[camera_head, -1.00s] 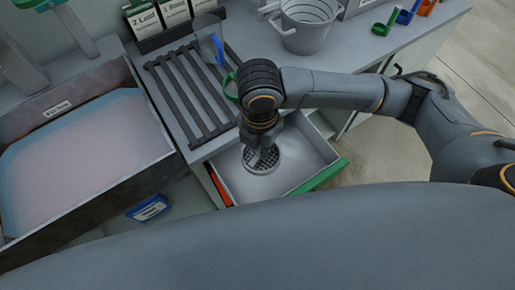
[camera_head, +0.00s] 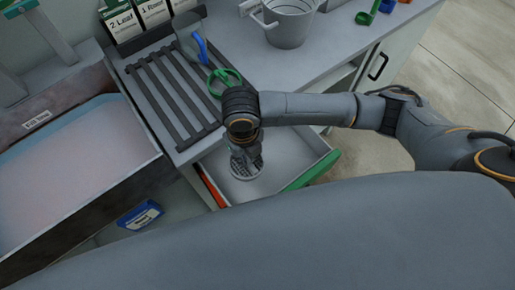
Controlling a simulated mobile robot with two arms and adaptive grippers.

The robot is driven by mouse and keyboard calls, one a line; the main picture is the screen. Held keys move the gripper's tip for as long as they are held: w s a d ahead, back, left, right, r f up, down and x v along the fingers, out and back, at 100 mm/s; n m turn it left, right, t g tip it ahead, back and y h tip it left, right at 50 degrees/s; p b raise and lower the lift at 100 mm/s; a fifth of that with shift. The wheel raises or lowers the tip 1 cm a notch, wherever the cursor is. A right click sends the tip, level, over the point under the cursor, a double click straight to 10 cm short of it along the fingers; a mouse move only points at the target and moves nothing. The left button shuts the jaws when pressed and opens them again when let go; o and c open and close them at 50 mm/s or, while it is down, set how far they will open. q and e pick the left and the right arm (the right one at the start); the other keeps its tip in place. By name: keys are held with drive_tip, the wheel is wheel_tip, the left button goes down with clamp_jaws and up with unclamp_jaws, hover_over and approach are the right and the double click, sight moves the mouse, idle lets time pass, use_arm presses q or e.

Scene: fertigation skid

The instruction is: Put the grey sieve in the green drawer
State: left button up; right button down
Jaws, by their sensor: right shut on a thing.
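The grey sieve (camera_head: 246,173) is a round mesh piece inside the open green drawer. The green drawer (camera_head: 313,171) is pulled out below the counter, with a white inside and a green front. My right gripper (camera_head: 246,162) points down into the drawer and is shut on the sieve, its fingers partly hidden by my wrist. I cannot tell whether the sieve touches the drawer floor. My left gripper does not show.
A black slatted rack (camera_head: 175,95) lies on the counter, with green-handled (camera_head: 222,82) and blue-handled tools near it. A grey bucket (camera_head: 289,22) stands behind. A large tray (camera_head: 75,150) is at left, and a blue box (camera_head: 141,214) sits below it.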

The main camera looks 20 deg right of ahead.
drive_tip(key=w+d+f, duration=0.1)
drive_tip(key=f, duration=0.1)
drive_tip(key=w+d+f, duration=0.1)
drive_tip(key=d+f, duration=0.1)
drive_tip(key=w+d+f, duration=0.1)
drive_tip(key=w+f, duration=0.1)
drive_tip(key=shift+w+d+f, duration=0.1)
drive_tip(key=shift+d, duration=0.25)
drive_tip(key=shift+w+d+f, duration=0.15)
drive_tip(key=shift+f, duration=1.65)
drive_tip(key=shift+f, duration=0.15)
drive_tip(key=c, duration=1.4)
unclamp_jaws()
wheel_tip(320, 180, up, 12)
drive_tip(key=shift+r, duration=0.2)
